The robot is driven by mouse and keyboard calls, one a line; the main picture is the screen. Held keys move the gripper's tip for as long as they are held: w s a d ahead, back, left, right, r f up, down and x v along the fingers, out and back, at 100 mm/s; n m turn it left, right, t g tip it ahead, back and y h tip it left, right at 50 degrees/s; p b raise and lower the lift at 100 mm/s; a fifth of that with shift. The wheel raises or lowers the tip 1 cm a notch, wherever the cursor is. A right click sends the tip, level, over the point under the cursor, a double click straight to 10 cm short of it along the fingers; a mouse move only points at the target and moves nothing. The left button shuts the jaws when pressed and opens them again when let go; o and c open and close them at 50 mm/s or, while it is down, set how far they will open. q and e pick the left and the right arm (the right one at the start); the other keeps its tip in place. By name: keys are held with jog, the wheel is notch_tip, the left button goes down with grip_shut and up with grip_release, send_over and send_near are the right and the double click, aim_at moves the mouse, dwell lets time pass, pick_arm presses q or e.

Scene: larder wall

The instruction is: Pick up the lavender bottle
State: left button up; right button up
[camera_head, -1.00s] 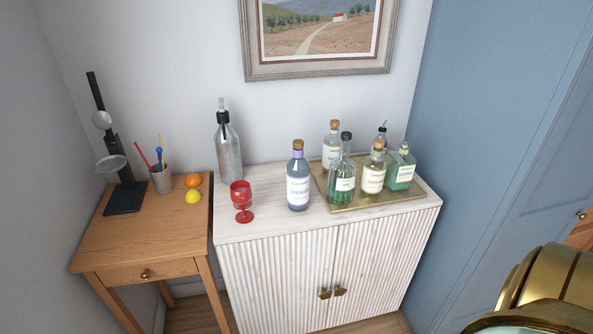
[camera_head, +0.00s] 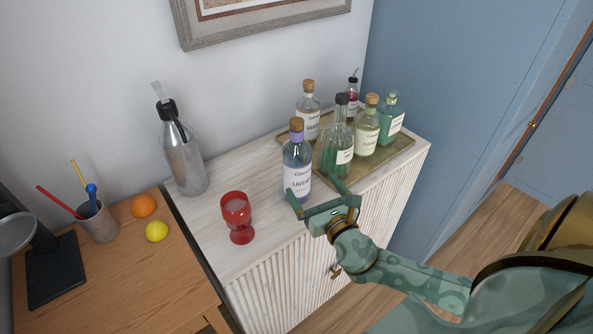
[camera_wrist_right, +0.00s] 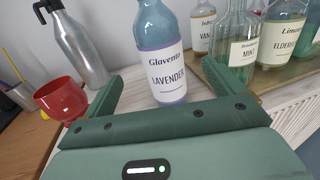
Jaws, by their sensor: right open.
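The lavender bottle (camera_head: 297,165) is clear blue with a cork stopper, a lilac neck and a white label. It stands upright on the white cabinet, left of the brass tray. In the right wrist view the lavender bottle (camera_wrist_right: 162,62) stands just beyond the fingers, its label facing me. My right gripper (camera_head: 315,194) is open and empty at the cabinet's front edge, close in front of the bottle. In the right wrist view its two green fingers (camera_wrist_right: 170,95) are spread, with the bottle's base between their lines. My left gripper is not in view.
A red goblet (camera_head: 238,216) stands left of the bottle, and a grey swing-top bottle (camera_head: 183,155) behind it. The brass tray (camera_head: 397,152) at right holds several bottles. A wooden table (camera_head: 150,285) with a lemon (camera_head: 157,231) and an orange (camera_head: 144,206) is at left.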

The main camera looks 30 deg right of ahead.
aim_at(303, 171)
jog(key=w, duration=0.4)
jog(key=w+d, duration=0.1)
jog(key=w, duration=0.1)
jog(key=shift+w, duration=0.3)
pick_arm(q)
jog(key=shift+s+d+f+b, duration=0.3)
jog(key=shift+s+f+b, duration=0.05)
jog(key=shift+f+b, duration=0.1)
pick_arm(e)
jog(key=w, duration=0.3)
jog(key=w+d, duration=0.1)
jog(key=w, duration=0.1)
jog(key=shift+w, duration=0.25)
jog(key=shift+f, duration=0.1)
jog(key=c, duration=1.4)
jog(key=shift+c, duration=1.3)
jog(key=shift+r, duration=0.2)
